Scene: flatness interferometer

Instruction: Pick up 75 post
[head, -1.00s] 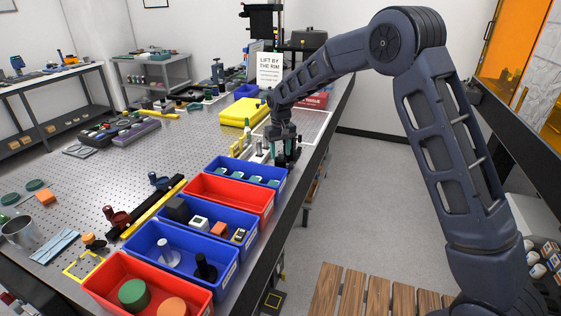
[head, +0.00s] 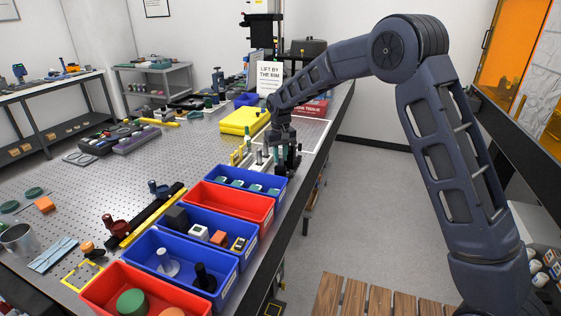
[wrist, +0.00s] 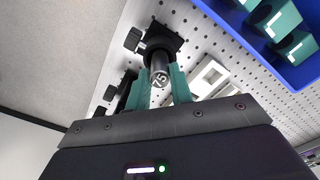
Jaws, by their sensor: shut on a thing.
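The 75 post (wrist: 160,75) shows in the wrist view end-on, a metal post with "75" on its top face. It sits between the two teal fingers of my gripper (wrist: 162,88), which is shut on it. Beyond it is a black base or holder with a side knob (wrist: 160,40); I cannot tell whether the post is still seated in it. In the head view my gripper (head: 287,162) is low at the right edge of the perforated table, beyond the near row of bins. The post cannot be made out there.
A second black knobbed holder (wrist: 126,90) stands beside the post. A blue bin (head: 247,189) with teal-topped pieces is close by, then a red bin (head: 228,203). A yellow stack (head: 244,121) lies behind. Open floor is to the right.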

